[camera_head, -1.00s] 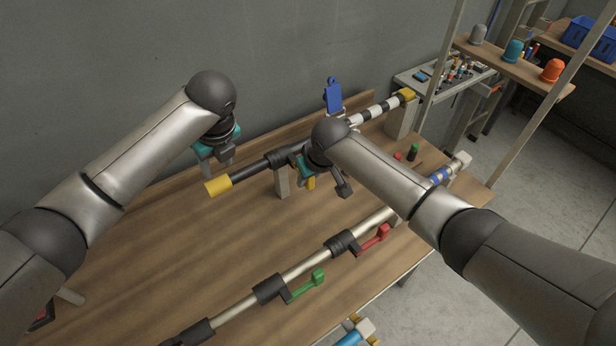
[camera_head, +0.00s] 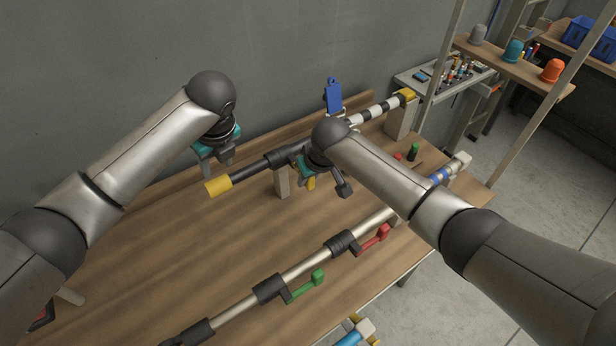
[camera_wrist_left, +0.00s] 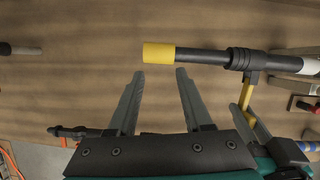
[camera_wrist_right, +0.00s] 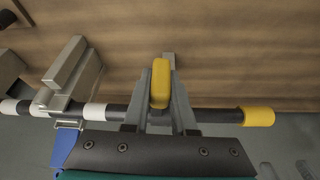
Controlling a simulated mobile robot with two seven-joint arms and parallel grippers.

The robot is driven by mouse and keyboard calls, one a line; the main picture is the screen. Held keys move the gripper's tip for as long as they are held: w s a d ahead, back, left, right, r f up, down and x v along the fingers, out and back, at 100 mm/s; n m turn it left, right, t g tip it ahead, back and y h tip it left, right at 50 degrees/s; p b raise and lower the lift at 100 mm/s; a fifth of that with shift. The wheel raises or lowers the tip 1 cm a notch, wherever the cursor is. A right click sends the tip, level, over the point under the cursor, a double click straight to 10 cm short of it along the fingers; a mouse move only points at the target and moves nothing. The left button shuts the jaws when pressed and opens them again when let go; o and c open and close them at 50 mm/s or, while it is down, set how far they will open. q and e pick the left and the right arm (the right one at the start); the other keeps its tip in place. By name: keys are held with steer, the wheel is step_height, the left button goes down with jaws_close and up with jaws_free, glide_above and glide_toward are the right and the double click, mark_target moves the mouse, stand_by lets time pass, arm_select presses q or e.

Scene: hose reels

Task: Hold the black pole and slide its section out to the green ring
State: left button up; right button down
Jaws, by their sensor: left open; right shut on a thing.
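The black pole (camera_head: 247,171) lies along the back of the table. It has a yellow end (camera_head: 217,187) at left and a black-and-white striped section (camera_head: 372,112) at right. I see no green ring on it. My right gripper (camera_wrist_right: 162,72) is shut on the yellow lever (camera_wrist_right: 160,84) at the pole's dark collar (camera_wrist_left: 245,60). My right wrist hides part of the pole in the head view. My left gripper (camera_wrist_left: 158,75) is open and empty. In its wrist view, the yellow end lies just past the fingertips, apart from them.
A blue upright lever (camera_head: 334,97) stands behind the striped section. A grey block (camera_head: 402,118) stands under its far end. A second pole (camera_head: 300,268) with green (camera_head: 305,286) and red (camera_head: 373,240) levers runs across the front. The table's left middle is clear.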

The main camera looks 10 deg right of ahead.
arm_select(q)
steer(key=o, duration=0.4)
steer(key=shift+f, duration=0.1)
steer(key=shift+o, duration=0.2)
steer(key=n+t+h, duration=0.4)
steer(key=n+h, duration=1)
glide_toward(213, 188)
steer(key=x, duration=0.7)
steer(key=a+f+x, duration=0.1)
steer(key=x, duration=0.2)
steer(key=shift+w+d+f, duration=0.15)
steer(key=shift+w+d, duration=0.25)
steer(key=shift+w, duration=0.15)
steer(key=shift+c, duration=0.2)
jaws_close()
